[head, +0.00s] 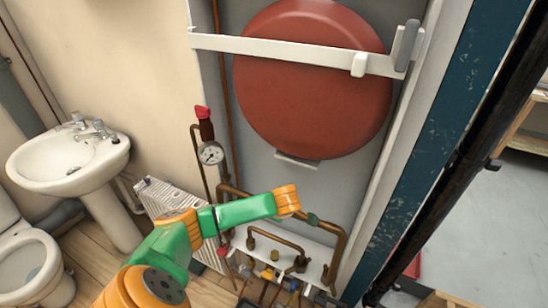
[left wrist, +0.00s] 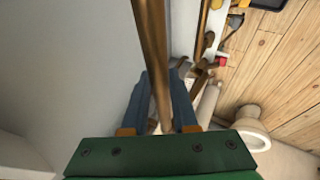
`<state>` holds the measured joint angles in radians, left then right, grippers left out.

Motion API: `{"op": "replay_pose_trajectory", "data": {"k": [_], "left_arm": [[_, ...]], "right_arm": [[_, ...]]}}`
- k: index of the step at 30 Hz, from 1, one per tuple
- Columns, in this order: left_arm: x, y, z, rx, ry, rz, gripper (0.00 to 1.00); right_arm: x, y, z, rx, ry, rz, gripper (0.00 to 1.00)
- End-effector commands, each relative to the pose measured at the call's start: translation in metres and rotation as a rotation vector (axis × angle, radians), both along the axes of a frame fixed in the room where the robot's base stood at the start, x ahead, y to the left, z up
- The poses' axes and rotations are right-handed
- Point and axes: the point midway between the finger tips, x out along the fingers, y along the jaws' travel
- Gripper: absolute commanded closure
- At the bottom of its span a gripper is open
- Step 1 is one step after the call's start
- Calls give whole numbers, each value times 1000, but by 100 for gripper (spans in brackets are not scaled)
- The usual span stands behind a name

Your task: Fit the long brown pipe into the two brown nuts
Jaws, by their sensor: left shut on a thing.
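The long brown pipe (head: 338,229) runs across below the red tank and bends down at the right. It also shows in the left wrist view (left wrist: 152,60), passing between my blue fingers. My left gripper (head: 312,219) is at the pipe's upper run, left of the right bend, and is shut on it; its fingers also show in the left wrist view (left wrist: 160,85). My arm hides part of the pipe's middle. I cannot clearly make out the two brown nuts or whether the pipe's ends sit in them. My right gripper is not in view.
A red tank (head: 300,100) hangs above, crossed by a white bar (head: 270,47). A smaller brown pipe loop (head: 275,238) and several valves lie below. A radiator (head: 165,200) and sink (head: 65,155) are left.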

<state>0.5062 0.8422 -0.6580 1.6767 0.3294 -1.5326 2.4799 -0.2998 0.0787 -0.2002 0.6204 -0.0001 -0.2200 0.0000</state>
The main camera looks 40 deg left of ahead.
Motion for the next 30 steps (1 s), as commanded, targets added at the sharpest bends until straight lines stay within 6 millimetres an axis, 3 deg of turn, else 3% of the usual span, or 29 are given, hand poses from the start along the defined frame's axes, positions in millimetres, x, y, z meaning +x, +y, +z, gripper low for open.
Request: {"op": "replay_pose_trajectory", "data": {"k": [5, 9, 14, 23, 30], "left_arm": [[1, -1, 2, -1, -7, -3, 100], [10, -13, 10, 0, -75, -24, 100], [2, -6, 7, 45, -112, 1, 100], [-1, -1, -2, 64, -116, 8, 100], [-1, -1, -19, 63, -116, 7, 100]], "right_arm": [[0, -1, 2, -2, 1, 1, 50], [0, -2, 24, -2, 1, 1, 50], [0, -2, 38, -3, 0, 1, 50], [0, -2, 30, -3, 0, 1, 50], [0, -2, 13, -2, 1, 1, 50]]}}
